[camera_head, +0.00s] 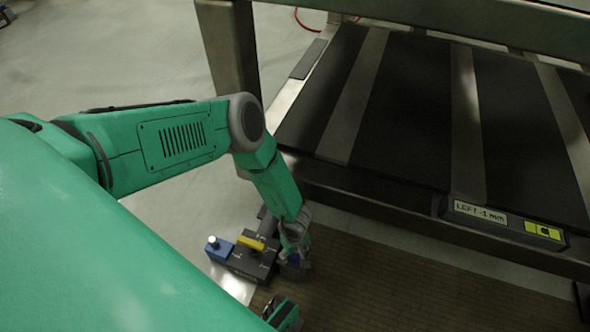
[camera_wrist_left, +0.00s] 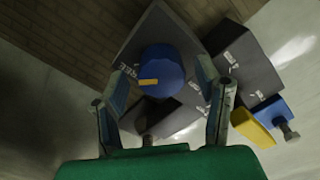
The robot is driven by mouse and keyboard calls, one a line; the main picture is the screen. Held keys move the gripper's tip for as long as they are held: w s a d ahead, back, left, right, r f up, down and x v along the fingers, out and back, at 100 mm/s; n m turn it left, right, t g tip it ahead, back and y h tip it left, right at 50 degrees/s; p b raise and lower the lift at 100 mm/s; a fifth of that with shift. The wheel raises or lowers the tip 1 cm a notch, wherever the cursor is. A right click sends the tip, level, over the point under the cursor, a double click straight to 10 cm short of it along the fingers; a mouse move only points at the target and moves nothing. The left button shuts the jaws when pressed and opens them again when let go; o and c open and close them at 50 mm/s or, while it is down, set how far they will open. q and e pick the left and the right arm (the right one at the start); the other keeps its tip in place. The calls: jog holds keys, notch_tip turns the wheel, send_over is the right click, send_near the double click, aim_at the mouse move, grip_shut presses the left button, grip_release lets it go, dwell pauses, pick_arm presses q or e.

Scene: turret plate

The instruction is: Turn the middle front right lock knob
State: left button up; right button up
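A round blue knob with a yellow mark on its top (camera_wrist_left: 162,68) sits on a dark grey block with white lettering (camera_wrist_left: 140,38) in the left wrist view. My left gripper (camera_wrist_left: 164,74) is open, with one finger on each side of the knob; I cannot tell whether they touch it. In the head view, my left gripper (camera_head: 294,258) reaches down to the right end of the dark block assembly (camera_head: 245,263), and the arm hides part of it. I cannot tell from the labels which knob this is.
A yellow bar (camera_head: 251,243) and a blue block (camera_head: 220,250) with a silver post sit left of the gripper. A metal frame with black panels (camera_head: 400,110) and a display reading "LEFT -1 mm" (camera_head: 480,212) stands to the right. Brown slatted floor (camera_head: 400,290) lies in front.

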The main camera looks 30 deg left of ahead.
pick_arm(q)
notch_tip(320, 180, up, 12)
dwell(0.6)
jog(key=shift+s+r, duration=0.1)
dwell(0.4)
jog(key=s+a+r+m, duration=0.2)
jog(key=s+r+m, duration=0.5)
jog(key=s, duration=0.2)
jog(key=s+a+r+m, duration=0.3)
jog(key=s+r+m, duration=0.4)
jog(key=s, duration=0.1)
notch_tip(320, 180, up, 18)
jog(key=p, duration=1.8)
jog(key=shift+d+t, duration=0.3)
jog(key=shift+t, duration=0.1)
